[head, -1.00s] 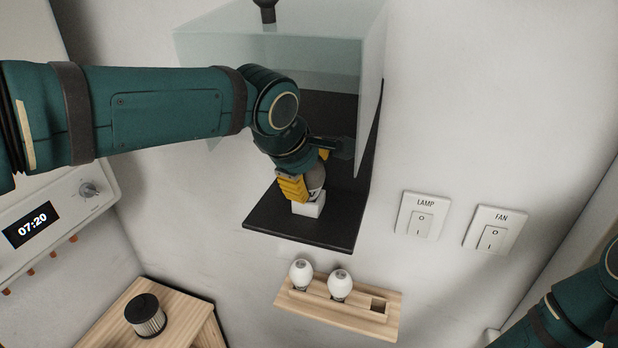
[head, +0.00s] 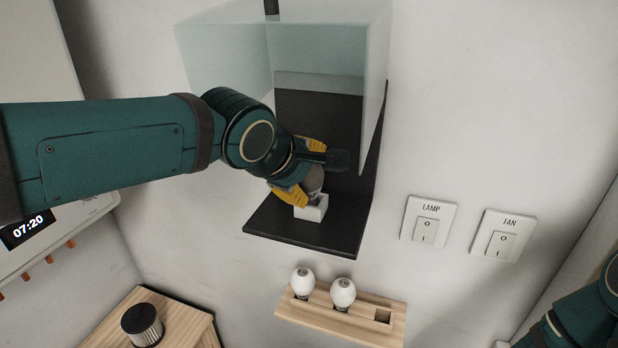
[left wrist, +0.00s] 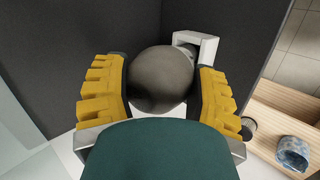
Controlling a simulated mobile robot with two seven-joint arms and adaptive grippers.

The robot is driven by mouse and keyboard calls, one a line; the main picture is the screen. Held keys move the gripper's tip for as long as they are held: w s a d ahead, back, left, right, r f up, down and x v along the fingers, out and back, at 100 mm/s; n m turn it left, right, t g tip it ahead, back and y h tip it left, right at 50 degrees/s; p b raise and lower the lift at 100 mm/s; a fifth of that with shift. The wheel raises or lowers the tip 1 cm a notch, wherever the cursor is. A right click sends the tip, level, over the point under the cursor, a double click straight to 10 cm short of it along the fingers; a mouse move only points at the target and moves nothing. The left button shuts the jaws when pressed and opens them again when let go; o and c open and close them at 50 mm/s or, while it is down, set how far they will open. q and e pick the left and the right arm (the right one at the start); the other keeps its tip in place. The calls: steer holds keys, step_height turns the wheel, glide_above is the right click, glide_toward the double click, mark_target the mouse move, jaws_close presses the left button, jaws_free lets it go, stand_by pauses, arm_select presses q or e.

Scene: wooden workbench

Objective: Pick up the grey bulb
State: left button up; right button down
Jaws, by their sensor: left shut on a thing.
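The grey bulb (left wrist: 160,80) sits between the yellow fingers of my left gripper (left wrist: 158,95) in the left wrist view. In the head view the bulb (head: 312,181) is mostly hidden by my left gripper (head: 301,172), which is shut on it. A small white socket (head: 312,207) stands on the black shelf just below the bulb, and the socket also shows in the left wrist view (left wrist: 208,48). Whether the bulb's base is still in the socket is hard to tell. My right gripper is out of view; only part of my right arm shows at the lower right.
The black shelf (head: 300,236) has a clear raised cover (head: 225,55) above it. A wooden holder (head: 326,316) below carries two white bulbs (head: 303,282) and an empty square slot. LAMP (head: 429,222) and FAN (head: 501,236) switches are on the wall. A black filter (head: 142,325) stands at lower left.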

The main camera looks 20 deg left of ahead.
arm_select(q)
steer(key=shift+s+a+f+t+b, duration=0.1)
steer(key=shift+s+f+t+b, duration=0.1)
steer(key=shift+s+t+b, duration=0.4)
step_height(320, 180, up, 6)
steer(key=s+p, duration=0.1)
steer(key=s, duration=0.2)
steer(key=s+a+r+g, duration=0.1)
steer(key=s+a+g, duration=0.1)
steer(key=s, duration=0.7)
steer(key=s+a+r+g+p, duration=0.1)
steer(key=s+a+g, duration=0.1)
steer(key=s, duration=0.8)
steer(key=shift+a+y, duration=0.4)
steer(key=shift+a, duration=0.2)
